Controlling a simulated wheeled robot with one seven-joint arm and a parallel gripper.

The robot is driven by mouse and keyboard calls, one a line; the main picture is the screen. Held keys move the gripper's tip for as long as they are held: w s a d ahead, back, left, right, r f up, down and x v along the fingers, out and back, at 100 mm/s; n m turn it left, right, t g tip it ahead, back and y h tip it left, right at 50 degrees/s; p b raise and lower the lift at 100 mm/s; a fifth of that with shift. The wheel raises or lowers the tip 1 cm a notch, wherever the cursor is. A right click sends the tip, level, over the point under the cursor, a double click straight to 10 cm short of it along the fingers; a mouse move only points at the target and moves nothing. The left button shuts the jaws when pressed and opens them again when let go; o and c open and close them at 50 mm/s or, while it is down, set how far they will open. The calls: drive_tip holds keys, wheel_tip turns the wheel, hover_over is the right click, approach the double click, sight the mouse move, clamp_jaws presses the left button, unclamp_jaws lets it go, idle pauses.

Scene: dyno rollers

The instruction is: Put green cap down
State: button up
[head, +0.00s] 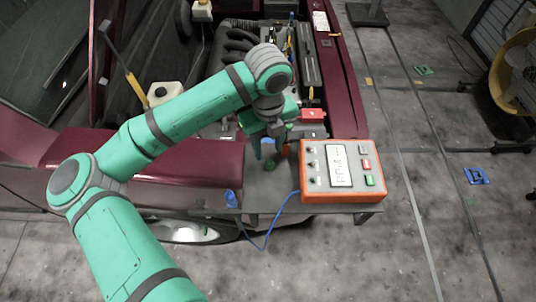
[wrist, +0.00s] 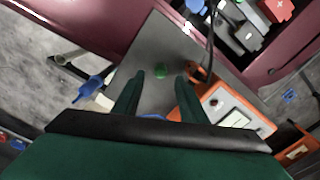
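My gripper (head: 269,153) points down over the plate, just above or around the cap. Its fingers (wrist: 160,76) are spread apart and do not touch the cap. I cannot tell the exact height of the fingertips over the plate.
An orange meter box (head: 343,170) stands on the plate right of my gripper. A blue connector (head: 231,198) with a blue cable lies at the plate's left edge. The open engine bay, with a red-topped part (head: 312,115), is behind.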

sight(269, 160)
wheel_tip(269, 160, up, 6)
drive_tip(key=shift+d, duration=0.15)
idle(0.3)
